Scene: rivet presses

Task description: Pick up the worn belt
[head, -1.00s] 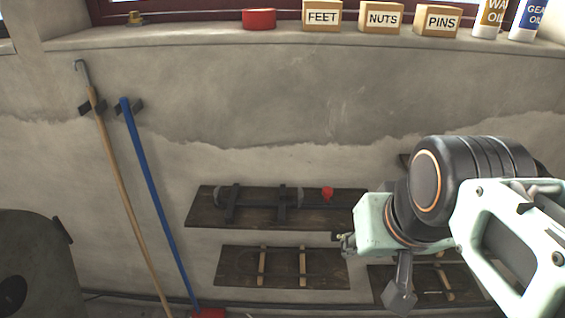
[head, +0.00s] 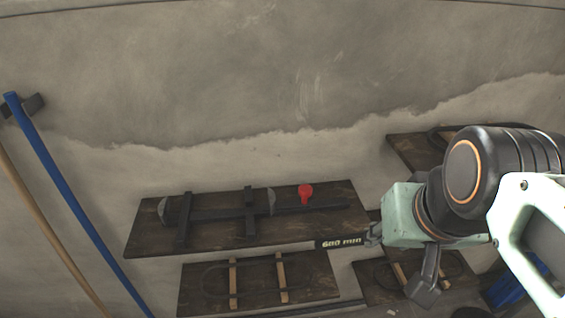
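A dark belt loop (head: 210,283) lies around two wooden pegs on the lower left wall board (head: 318,290). Another dark loop (head: 455,262) shows on the lower right board (head: 375,292), partly behind my arm. A black curved strip (head: 437,133) shows on the upper right board (head: 405,150), mostly hidden by my arm. I cannot tell which of these is the worn belt. My gripper (head: 372,236) is in front of the boards, beside a dark "600 mm" strip (head: 341,243). Its fingers are small and dark, so their opening and any contact are unclear.
The upper left board (head: 150,240) carries a black bar tool with brackets and a red knob (head: 305,193). A blue pole (head: 70,195) and a wooden pole (head: 50,235) lean at left. A blue bin (head: 520,285) is at lower right. The wall above is bare.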

